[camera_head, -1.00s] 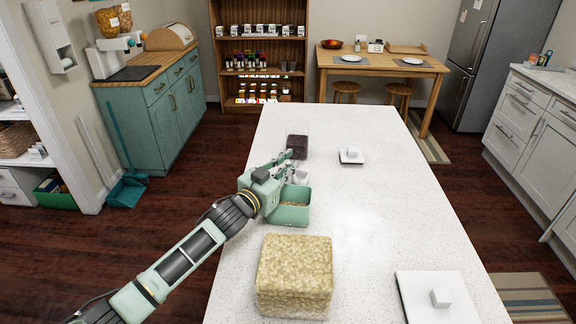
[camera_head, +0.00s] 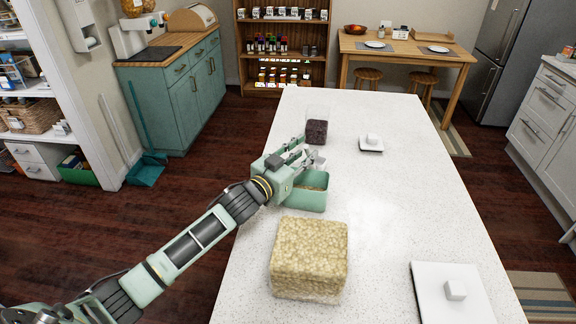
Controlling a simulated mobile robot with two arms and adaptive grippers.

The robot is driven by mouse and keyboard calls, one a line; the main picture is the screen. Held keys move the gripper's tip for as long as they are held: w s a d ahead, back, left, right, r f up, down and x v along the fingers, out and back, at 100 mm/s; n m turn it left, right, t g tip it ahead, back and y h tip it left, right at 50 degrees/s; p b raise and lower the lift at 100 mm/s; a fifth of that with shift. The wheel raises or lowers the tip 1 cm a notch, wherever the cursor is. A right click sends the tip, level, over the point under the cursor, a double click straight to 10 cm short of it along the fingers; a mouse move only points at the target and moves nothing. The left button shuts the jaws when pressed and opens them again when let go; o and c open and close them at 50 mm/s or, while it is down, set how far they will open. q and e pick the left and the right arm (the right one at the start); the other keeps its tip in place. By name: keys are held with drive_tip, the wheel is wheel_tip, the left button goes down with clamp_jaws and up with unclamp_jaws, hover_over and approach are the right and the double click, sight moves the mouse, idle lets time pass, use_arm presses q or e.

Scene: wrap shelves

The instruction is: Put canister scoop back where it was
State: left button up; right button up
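A green open canister (camera_head: 308,198) stands on the white counter with tan contents showing inside. A clear canister full of pale yellow pieces (camera_head: 310,258) stands nearer, and a clear one with dark contents (camera_head: 316,131) stands farther back. My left gripper (camera_head: 307,156) is low over the counter, just behind the green canister. Its fingers point toward the dark canister. Pale shapes show around the fingertips; I cannot tell whether one is the scoop or whether the fingers hold anything. The scoop is not clearly visible. My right gripper is not in view.
A small white lid with a knob (camera_head: 371,145) lies at the back right of the counter (camera_head: 400,210). A larger white lid (camera_head: 440,300) lies at the front right. The counter's middle right is clear. A wooden table (camera_head: 405,55) stands beyond.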

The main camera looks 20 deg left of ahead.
use_arm(q)
drive_tip(key=b+v, duration=0.1)
drive_tip(key=v, duration=0.9)
drive_tip(key=shift+b, duration=0.3)
